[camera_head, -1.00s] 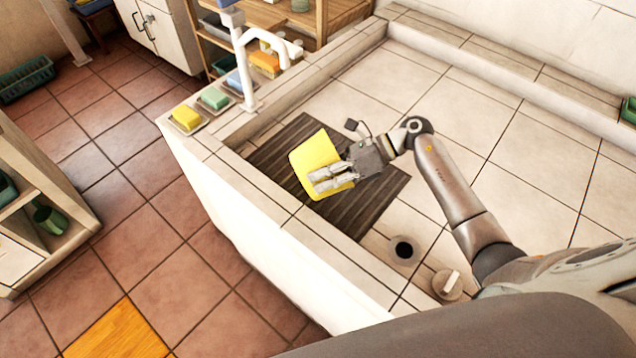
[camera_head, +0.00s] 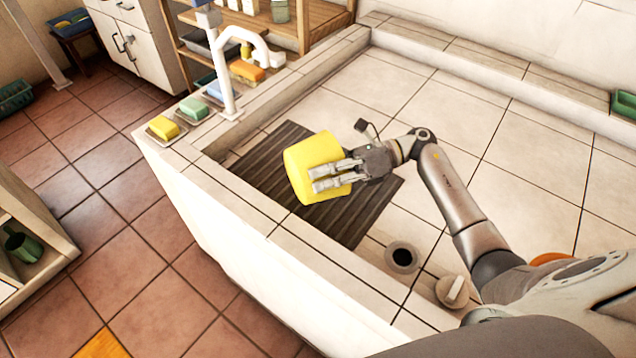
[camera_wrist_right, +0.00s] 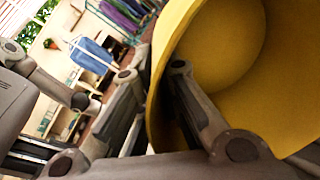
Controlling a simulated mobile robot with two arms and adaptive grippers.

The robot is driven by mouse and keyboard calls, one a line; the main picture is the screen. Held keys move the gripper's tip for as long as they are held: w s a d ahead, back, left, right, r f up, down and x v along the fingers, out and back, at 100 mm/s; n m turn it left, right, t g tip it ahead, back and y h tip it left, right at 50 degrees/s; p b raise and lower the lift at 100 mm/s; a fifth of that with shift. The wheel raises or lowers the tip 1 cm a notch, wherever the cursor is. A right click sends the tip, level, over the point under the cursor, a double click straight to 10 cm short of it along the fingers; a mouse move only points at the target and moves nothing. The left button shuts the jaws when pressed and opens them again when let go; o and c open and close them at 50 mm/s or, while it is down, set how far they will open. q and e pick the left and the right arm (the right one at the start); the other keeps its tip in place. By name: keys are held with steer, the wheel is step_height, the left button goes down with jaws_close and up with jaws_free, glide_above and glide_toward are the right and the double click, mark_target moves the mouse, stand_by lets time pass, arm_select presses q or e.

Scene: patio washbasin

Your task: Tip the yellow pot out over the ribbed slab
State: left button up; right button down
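The yellow pot (camera_head: 312,162) is held on its side, tilted, above the dark ribbed slab (camera_head: 350,222) in the tiled basin. My right gripper (camera_head: 318,178) is shut on the pot, its fingers lying along the wall. In the right wrist view the yellow pot (camera_wrist_right: 222,45) fills the upper right with its hollow inside showing, empty where it can be seen. There the right gripper (camera_wrist_right: 150,100) has a finger inside the rim and fingers outside. The head view does not show the pot's mouth. My left gripper is not in view.
A white tap (camera_head: 240,60) stands on the basin's left wall, near yellow (camera_head: 163,127) and green (camera_head: 194,109) sponges. A round drain hole (camera_head: 402,257) and a pale round plug-like piece (camera_head: 452,291) lie nearer me. The basin's right side is clear tile.

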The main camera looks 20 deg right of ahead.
steer(key=shift+d+y+b, duration=1)
steer(key=shift+d+b, duration=0.05)
steer(key=shift+b, duration=0.8)
steer(key=shift+d+r+y+b, duration=0.1)
steer(key=shift+d+y+b, duration=0.3)
steer(key=shift+b, duration=0.25)
steer(key=shift+d+r, duration=0.1)
steer(key=shift+d, duration=0.05)
steer(key=shift+r, duration=0.15)
